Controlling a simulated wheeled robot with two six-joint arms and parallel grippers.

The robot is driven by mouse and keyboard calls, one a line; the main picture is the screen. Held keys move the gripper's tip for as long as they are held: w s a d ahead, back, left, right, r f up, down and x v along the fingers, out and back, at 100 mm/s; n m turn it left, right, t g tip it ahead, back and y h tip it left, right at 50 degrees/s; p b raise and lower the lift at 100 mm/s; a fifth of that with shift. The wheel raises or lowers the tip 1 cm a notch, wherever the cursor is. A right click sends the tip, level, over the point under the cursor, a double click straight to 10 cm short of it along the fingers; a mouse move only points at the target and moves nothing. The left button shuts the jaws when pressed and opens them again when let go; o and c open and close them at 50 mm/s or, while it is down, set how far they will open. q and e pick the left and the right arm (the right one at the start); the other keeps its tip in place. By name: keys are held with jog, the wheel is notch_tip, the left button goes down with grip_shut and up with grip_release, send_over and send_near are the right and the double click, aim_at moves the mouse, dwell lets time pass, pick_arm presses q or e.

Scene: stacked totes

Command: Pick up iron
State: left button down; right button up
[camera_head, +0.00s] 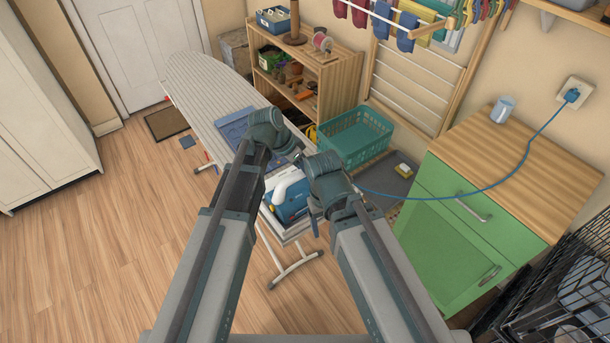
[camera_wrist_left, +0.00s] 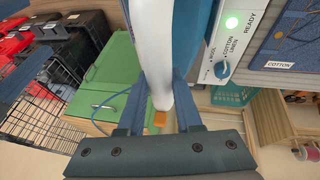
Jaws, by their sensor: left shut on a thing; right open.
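The blue and white iron (camera_head: 290,202) is at the near end of the striped ironing board (camera_head: 208,92), partly hidden by my arms. In the left wrist view, my left gripper (camera_wrist_left: 160,90) is shut on the iron's white handle (camera_wrist_left: 155,45).
A blue cloth (camera_head: 232,125) lies on the board. A green basket (camera_head: 357,138) and wooden shelf (camera_head: 338,80) stand behind. A green cabinet (camera_head: 440,240) is at right. A blue cord (camera_head: 465,193) runs from the wall socket (camera_head: 574,94) over the cabinet toward the iron. The left floor is mostly clear.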

pick_arm(q)
notch_tip(320, 180, up, 10)
jog(key=p, duration=0.9)
jog(key=shift+p, duration=0.3)
jog(key=shift+f, duration=0.1)
jog(key=c, duration=1.3)
grip_release()
grip_shut()
